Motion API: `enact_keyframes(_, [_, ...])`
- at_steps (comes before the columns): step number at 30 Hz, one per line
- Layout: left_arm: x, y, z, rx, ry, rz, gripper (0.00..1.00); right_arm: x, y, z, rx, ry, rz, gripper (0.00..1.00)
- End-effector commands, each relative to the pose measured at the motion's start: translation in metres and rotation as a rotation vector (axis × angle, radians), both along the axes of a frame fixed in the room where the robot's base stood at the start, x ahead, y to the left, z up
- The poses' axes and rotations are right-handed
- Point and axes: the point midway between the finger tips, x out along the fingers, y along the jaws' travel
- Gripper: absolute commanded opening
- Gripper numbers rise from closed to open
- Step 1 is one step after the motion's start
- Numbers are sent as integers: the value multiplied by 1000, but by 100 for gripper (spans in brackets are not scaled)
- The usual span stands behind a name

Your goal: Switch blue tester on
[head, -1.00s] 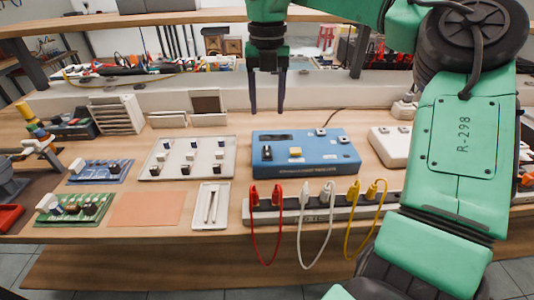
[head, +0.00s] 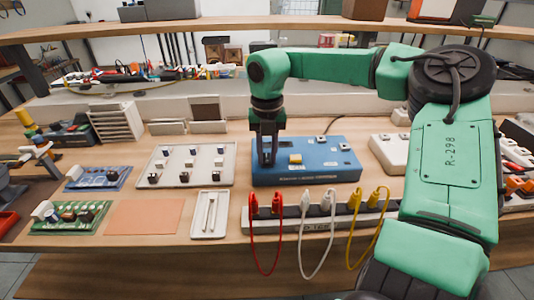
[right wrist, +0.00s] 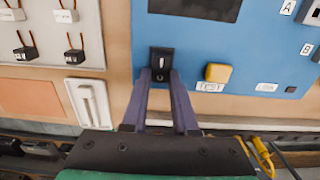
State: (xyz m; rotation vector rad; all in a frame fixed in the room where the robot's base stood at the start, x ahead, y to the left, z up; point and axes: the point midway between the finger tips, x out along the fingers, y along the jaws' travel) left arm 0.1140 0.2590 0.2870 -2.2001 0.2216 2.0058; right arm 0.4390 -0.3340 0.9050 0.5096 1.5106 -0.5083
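The blue tester (head: 325,160) lies on the bench, right of centre in the head view. Its top carries a black rocker switch (right wrist: 161,62) with a white mark, and a yellow button (right wrist: 218,73) beside a TEST label. My right gripper (head: 268,163) points down over the tester's left part. In the right wrist view its two fingers (right wrist: 160,78) reach the switch's lower end, one on each side, with a gap between them. I cannot tell whether they touch the switch. In the head view the gripper hides the switch. My left gripper is not in view.
A power strip (head: 320,225) with red, white and yellow cables runs along the tester's front. A pale box (head: 388,152) stands to the right. A shelf spans the back.

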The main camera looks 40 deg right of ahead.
Motion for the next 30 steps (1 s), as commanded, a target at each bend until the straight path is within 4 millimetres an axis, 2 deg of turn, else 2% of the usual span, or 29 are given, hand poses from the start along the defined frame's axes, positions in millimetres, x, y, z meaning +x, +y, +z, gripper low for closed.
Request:
enact_keyframes(5, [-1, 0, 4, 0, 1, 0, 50, 0, -1, 2, 5, 11, -1, 0])
enact_keyframes(10, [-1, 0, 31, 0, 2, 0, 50, 3, -4, 8, 72, 113, -5, 0])
enact_keyframes(14, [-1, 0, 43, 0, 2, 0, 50, 6, -6, 5, 147, 211, -6, 0])
enact_keyframes(19, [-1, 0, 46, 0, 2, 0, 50, 9, -7, 2, 208, 282, -3, 0])
enact_keyframes(28, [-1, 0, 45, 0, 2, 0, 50, 9, -7, 2, 220, 289, 0, 0])
enact_keyframes(29, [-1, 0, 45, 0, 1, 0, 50, 9, -7, 2, 220, 289, 0, 31])
enact_keyframes(30, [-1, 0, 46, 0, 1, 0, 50, 9, -7, 2, 220, 289, 0, 47])
